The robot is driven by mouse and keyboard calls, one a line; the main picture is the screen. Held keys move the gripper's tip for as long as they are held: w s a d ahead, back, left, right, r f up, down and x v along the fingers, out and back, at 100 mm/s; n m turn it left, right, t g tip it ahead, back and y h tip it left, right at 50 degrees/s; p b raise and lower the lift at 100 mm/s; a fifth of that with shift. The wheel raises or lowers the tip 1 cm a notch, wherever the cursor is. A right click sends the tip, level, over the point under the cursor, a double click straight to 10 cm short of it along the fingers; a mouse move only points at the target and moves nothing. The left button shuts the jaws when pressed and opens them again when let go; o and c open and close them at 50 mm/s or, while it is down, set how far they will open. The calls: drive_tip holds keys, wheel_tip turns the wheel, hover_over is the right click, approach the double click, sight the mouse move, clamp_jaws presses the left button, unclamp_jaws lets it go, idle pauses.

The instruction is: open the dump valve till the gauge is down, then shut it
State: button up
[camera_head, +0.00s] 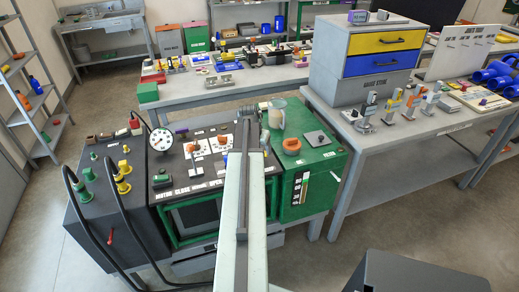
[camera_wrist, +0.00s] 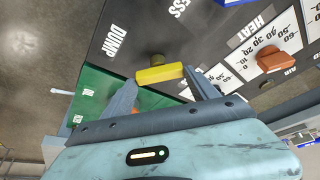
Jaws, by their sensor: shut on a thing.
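The dump valve's yellow bar handle (camera_wrist: 160,74) sits on a brownish stem on the dark panel, below the white DUMP label (camera_wrist: 116,41) in the wrist view. My gripper (camera_wrist: 161,77) is shut on this handle, with one grey finger at each end of the bar. In the head view my arm hides the valve, and the far end of my arm (camera_head: 247,115) is over the back of the cart. The gauge (camera_head: 161,139) has a round white dial and stands at the cart's left. Its needle is too small to read surely.
An orange knob (camera_wrist: 271,61) beside a printed HEAT scale is near the gripper. In the head view, black hoses (camera_head: 120,205) loop over the cart's left side. A green panel with an orange knob (camera_head: 291,145) is right of my arm. Benches stand behind and right.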

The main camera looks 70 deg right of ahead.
drive_tip(key=n+t, duration=0.1)
drive_tip(key=n, duration=0.3)
drive_tip(key=shift+s+d+n+t, duration=0.15)
drive_tip(key=shift+s+n+t, duration=0.15)
drive_tip(key=shift+s+t, duration=0.1)
drive_tip(key=shift+d+n+t+y, duration=0.1)
drive_tip(key=shift+n+t+y, duration=0.45)
drive_tip(key=shift+n, duration=1.25)
